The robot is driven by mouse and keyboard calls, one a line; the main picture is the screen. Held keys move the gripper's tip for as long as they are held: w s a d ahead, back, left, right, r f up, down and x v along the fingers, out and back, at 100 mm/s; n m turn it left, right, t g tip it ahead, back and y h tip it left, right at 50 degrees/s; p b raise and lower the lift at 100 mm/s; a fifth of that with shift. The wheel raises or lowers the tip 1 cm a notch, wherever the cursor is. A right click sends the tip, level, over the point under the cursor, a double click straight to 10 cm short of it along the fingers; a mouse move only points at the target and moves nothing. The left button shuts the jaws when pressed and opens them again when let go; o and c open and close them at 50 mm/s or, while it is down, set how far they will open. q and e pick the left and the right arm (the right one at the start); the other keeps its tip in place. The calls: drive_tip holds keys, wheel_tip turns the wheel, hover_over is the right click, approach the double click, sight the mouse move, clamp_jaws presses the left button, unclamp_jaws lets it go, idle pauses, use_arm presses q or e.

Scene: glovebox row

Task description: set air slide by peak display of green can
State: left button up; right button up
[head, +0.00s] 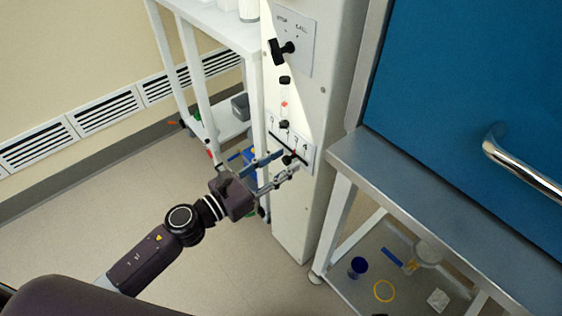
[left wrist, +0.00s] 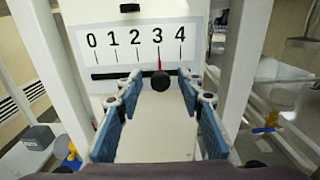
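The air slide is a dark round knob (left wrist: 160,80) with a red pointer, on a white panel (head: 311,155) numbered 0 to 4. In the left wrist view the pointer stands at about the 3 mark. My left gripper (head: 286,166) is open in front of the panel. In the left wrist view its blue-padded fingers (left wrist: 160,100) are apart on either side of the knob, with no contact visible. No green can and no peak display show in either view. My right gripper is not in view.
A white shelf rack (head: 200,85) stands left. A steel bench (head: 390,185) with a blue panel (head: 470,90) stands right. Open floor (head: 225,255) lies below.

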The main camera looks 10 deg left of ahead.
use_arm(q)
drive_tip(key=v, duration=1.2)
idle(0.5)
